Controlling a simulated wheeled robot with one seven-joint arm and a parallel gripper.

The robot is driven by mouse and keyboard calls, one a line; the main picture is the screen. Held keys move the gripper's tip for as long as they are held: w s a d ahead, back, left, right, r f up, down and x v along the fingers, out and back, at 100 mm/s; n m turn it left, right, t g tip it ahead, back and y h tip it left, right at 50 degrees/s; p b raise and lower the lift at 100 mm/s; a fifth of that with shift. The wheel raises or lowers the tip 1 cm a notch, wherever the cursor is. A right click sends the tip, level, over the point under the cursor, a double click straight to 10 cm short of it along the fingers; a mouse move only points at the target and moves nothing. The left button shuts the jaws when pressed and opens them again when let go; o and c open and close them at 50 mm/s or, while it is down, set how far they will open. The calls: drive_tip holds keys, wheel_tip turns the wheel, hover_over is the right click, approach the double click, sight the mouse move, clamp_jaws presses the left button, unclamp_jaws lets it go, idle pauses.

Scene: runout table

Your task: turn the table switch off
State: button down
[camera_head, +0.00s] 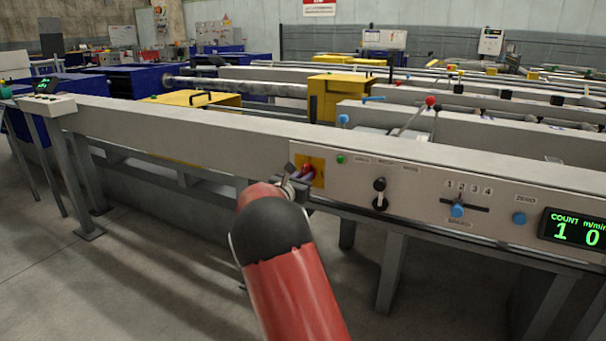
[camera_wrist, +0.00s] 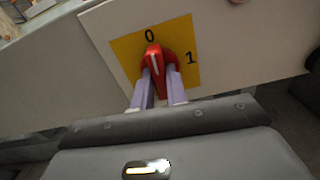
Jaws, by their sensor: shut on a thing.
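The table switch is a red knob (camera_wrist: 154,58) on a yellow plate (camera_wrist: 185,42) marked 0 and 1. In the wrist view the knob's white line points up towards the 0; the 1 is off to its right. My gripper (camera_wrist: 158,82) has one finger on each side of the knob and is shut on it. In the head view the red knob (camera_head: 308,168) and yellow plate (camera_head: 319,166) show at the left end of the control panel, with my gripper (camera_head: 297,182) at the knob, partly hidden by my wrist.
Right of the switch, the panel carries a green button (camera_head: 340,159), a black lever (camera_head: 380,193), a blue slider knob (camera_head: 457,210), a blue button (camera_head: 519,218) and a green count display (camera_head: 578,231). Table legs (camera_head: 392,270) stand below. The floor at left is clear.

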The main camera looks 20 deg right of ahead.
drive_tip(key=shift+f+n, duration=0.1)
drive_tip(key=shift+n, duration=0.4)
drive_tip(key=c, duration=1.4)
unclamp_jaws()
drive_tip(key=v, duration=0.7)
drive_tip(key=shift+s+a, duration=0.25)
drive_tip(key=shift+a, duration=0.1)
